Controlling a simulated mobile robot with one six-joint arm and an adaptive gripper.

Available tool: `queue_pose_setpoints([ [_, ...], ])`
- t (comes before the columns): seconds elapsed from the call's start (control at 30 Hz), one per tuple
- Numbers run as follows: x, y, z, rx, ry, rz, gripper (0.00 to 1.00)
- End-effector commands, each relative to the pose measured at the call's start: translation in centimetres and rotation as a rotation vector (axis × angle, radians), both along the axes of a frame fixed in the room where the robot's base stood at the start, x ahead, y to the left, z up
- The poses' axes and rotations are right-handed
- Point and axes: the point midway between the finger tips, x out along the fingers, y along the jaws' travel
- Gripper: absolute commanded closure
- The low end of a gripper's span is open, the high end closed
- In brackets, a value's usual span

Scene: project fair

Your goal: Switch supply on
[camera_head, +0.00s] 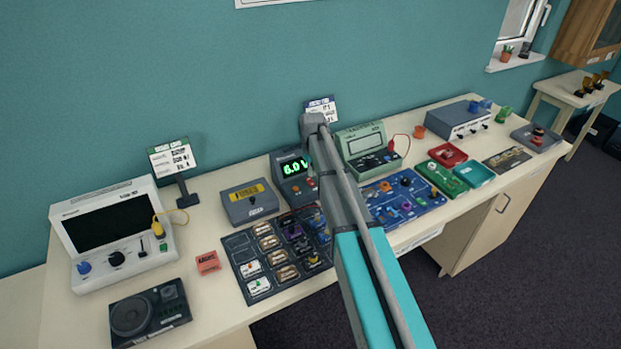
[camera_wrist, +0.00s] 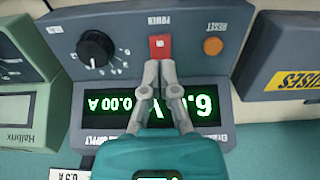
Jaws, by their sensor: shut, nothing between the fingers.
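The grey power supply (camera_head: 291,187) stands on the bench, partly behind my arm in the head view. Its green display (camera_head: 294,167) is lit and starts with 6.0. In the wrist view the supply (camera_wrist: 125,63) appears upside down, with its display (camera_wrist: 98,106) lit and 0.00 A readable. The red switch (camera_wrist: 160,43) under the POWER label sits at the panel's middle. My gripper (camera_wrist: 160,66) is shut and empty, its fingertips right at the switch's near edge; I cannot tell if they touch it. My arm hides the gripper in the head view.
On the supply's panel are a black knob (camera_wrist: 96,48) and an orange RESET button (camera_wrist: 213,46). A grey box with a yellow label (camera_head: 250,201) and a green meter (camera_head: 363,146) stand close on either side. A component board (camera_head: 240,245) lies in front.

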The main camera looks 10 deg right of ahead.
Motion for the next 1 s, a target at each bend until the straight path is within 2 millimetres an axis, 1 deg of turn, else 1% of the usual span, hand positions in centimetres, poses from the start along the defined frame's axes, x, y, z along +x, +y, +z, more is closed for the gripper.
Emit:
queue_pose_setpoints([
  [0.03, 0.0, 0.0, 0.6, 0.0, 0.0, 0.0, 1.0],
  [0.5, 0.0, 0.0, 3.1, 0.0, 0.0, 0.0, 1.0],
  [1.0, -0.1, 0.1, 3.3, 0.0, 0.0, 0.0, 1.0],
])
